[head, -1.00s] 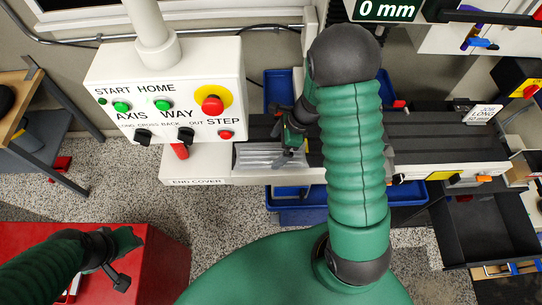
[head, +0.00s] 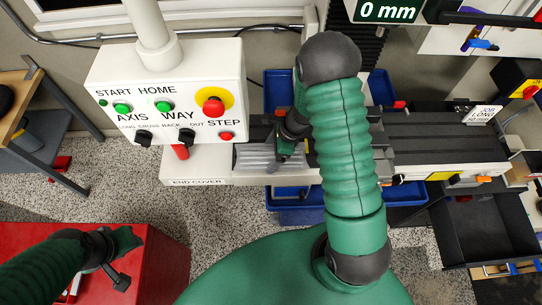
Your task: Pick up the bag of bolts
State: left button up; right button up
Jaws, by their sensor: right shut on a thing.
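The bag of bolts (head: 256,158) looks like a clear, greyish plastic bag at the left end of the machine bed, just above the end cover. My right gripper (head: 279,163) is at the bag's right side and is shut on it. The bag's right edge is partly hidden by the gripper, and its contents are too blurred to make out. My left gripper (head: 122,262) is at the lower left over a red surface, away from the bag. Its fingers are too unclear to tell whether they are apart.
A white control box (head: 165,95) with buttons stands close to the left of my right gripper. Blue bins (head: 300,215) lie below and behind the machine bed (head: 440,150). A red cabinet top (head: 150,240) is under my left gripper. A black tray (head: 480,235) is at right.

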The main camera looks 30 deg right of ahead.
jog(key=c, duration=0.5)
jog(key=shift+d, duration=0.1)
jog(key=shift+c, duration=0.4)
jog(key=shift+w+r, duration=0.1)
